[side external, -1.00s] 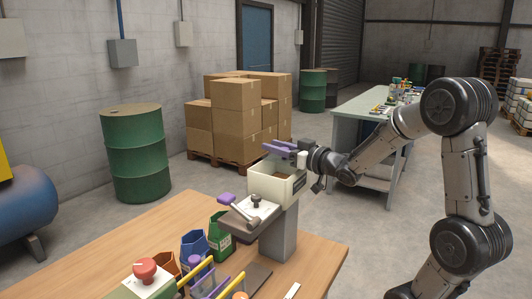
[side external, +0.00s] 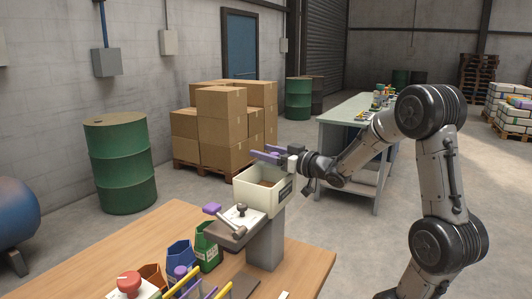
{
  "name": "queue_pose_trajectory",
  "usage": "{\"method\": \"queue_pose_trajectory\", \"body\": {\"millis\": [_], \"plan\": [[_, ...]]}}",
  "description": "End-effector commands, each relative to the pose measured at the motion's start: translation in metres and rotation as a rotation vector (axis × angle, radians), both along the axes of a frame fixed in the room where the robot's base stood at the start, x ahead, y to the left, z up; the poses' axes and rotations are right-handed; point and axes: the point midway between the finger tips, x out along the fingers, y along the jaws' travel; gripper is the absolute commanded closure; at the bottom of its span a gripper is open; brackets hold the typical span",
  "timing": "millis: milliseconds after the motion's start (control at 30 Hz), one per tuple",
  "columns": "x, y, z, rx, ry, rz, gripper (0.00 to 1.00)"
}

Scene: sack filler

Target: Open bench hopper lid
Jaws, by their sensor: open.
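The bench hopper (side external: 252,199) is a cream, box-shaped bin on a grey post at the far right of the wooden bench. Its top stands open and brown contents (side external: 265,183) show inside. My gripper (side external: 262,153) has two purple fingers, spread apart and empty, above the hopper's back rim. My wrist comes in from the right. A small white block (side external: 292,163) shows by the wrist at the hopper's back right; I cannot tell what it belongs to. I cannot clearly pick out the lid, which may be hidden behind my gripper.
In front of the hopper is a plate with a purple-ended lever (side external: 222,216). Green (side external: 207,247), blue (side external: 180,255) and orange (side external: 153,276) bins and a red knob (side external: 129,282) stand on the bench (side external: 300,262). Stacked boxes (side external: 221,130) stand beyond.

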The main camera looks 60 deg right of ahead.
Motion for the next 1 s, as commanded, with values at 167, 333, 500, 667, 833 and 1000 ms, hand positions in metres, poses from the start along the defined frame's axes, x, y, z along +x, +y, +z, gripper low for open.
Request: {"method": "queue_pose_trajectory", "body": {"millis": [167, 333, 500, 667, 833, 1000], "plan": [[-0.015, 0.001, 0.001, 0.0, -0.001, -0.004, 0.36], [-0.043, 0.006, 0.001, -0.001, -0.002, -0.006, 0.36], [-0.065, 0.01, 0.001, -0.001, -0.002, -0.004, 0.36], [-0.073, 0.013, 0.0, -0.001, 0.0, -0.001, 0.36], [-0.074, 0.013, 0.0, 0.0, -0.001, 0.001, 0.36], [-0.074, 0.013, 0.0, 0.0, 0.0, 0.0, 0.36]]}}
